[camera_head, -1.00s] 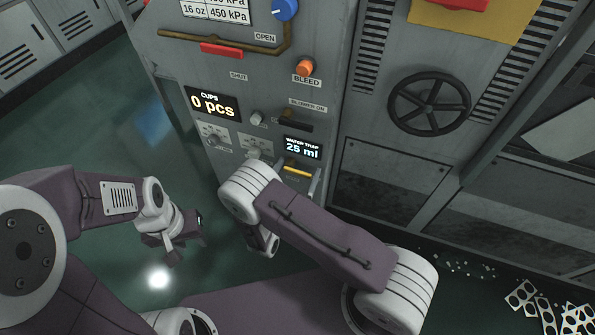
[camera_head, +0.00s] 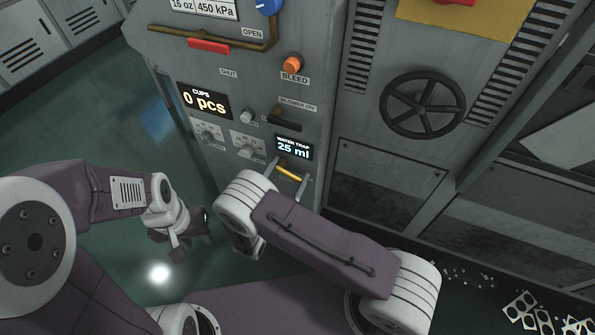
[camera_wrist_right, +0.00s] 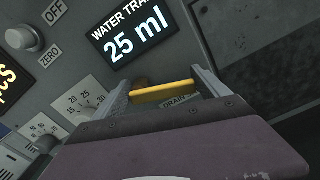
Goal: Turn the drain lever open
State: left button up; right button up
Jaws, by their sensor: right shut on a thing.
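The drain lever is a yellow bar (camera_head: 288,173) below the "WATER TRAP 25 ml" display (camera_head: 293,148) on the grey panel. It also shows in the right wrist view (camera_wrist_right: 162,92), lying nearly level, with a partly covered "DRAIN" label beneath it. My right gripper (camera_head: 287,176) has one finger at each end of the bar and is shut on it; its fingers flank the bar in the right wrist view too. My left gripper (camera_head: 188,236) hangs over the floor at the left, away from the panel. Its jaw opening is unclear.
Around the lever are knobs (camera_head: 246,116), a black blower lever (camera_head: 285,124) and an orange bleed button (camera_head: 292,65). A black handwheel (camera_head: 422,104) is on the right. Green floor (camera_head: 110,125) is open at left.

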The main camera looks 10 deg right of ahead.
jog(key=shift+s+f+m, duration=0.1)
jog(key=shift+f+m, duration=0.35)
jog(key=shift+m, duration=0.55)
jog(key=m, duration=0.1)
jog(key=f+m, duration=0.1)
jog(key=m, duration=0.3)
jog(key=shift+w+a+f+b, duration=0.2)
jog(key=shift+a+f+b, duration=0.05)
jog(key=shift+f+b, duration=0.05)
jog(key=m, duration=0.4)
jog(key=shift+w+a+f, duration=0.2)
jog(key=shift+a+f, duration=0.1)
jog(key=shift+f, duration=0.1)
jog(key=shift+w+a+f+m+b, duration=0.1)
jog(key=shift+w+a+m+b, duration=0.1)
jog(key=shift+m, duration=0.6)
jog(key=shift+w+a+f+m+b, duration=0.1)
jog(key=shift+a+m+b, duration=0.1)
jog(key=shift+m, duration=0.6)
